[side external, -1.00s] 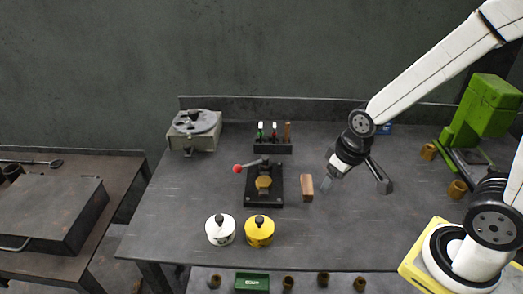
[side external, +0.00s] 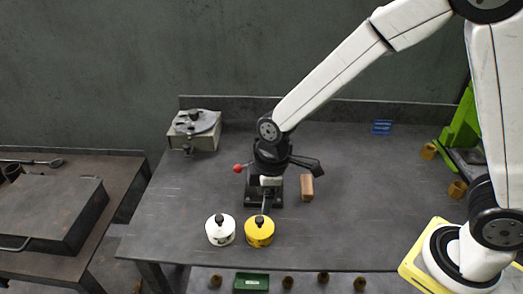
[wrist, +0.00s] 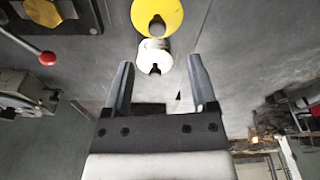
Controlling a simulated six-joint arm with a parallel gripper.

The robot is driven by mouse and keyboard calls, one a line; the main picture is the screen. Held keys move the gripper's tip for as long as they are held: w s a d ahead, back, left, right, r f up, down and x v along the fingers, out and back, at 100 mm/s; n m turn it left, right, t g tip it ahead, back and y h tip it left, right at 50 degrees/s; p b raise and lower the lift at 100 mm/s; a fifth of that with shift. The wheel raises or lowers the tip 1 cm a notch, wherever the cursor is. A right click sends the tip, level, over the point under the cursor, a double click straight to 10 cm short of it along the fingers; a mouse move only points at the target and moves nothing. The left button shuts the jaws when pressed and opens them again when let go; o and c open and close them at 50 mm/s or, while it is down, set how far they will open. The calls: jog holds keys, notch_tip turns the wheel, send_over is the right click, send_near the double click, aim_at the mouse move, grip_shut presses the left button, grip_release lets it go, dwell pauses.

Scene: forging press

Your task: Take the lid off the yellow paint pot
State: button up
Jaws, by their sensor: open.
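The yellow paint pot (side external: 259,238) stands upright near the front edge of the bench, with its lid on and a dark knob (side external: 260,219) on top. It also shows at the top edge of the wrist view (wrist: 172,12), partly cut off. My gripper (side external: 266,207) is open and empty. It points down just behind the yellow pot, above the bench, apart from the knob as far as I can tell. In the wrist view the two jaws of my gripper (wrist: 160,62) are spread, with the yellow pot beyond their tips.
A white pot (side external: 220,236) with a dark knob stands close at the yellow pot's left. A small press with a red-balled lever (side external: 237,168) stands behind, partly hidden by my arm. A brown block (side external: 307,187) lies to the right.

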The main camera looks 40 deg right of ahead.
aim_at(260, 218)
jog(key=shift+w+a+f, duration=0.1)
jog(key=shift+f, duration=1.2)
jog(key=shift+w+a+f, duration=0.1)
jog(key=shift+w+f, duration=0.1)
jog(key=shift+f, duration=1.1)
jog(key=shift+w+a+f, duration=0.1)
jog(key=shift+w+f, duration=0.05)
jog(key=shift+f, duration=1.1)
grip_shut()
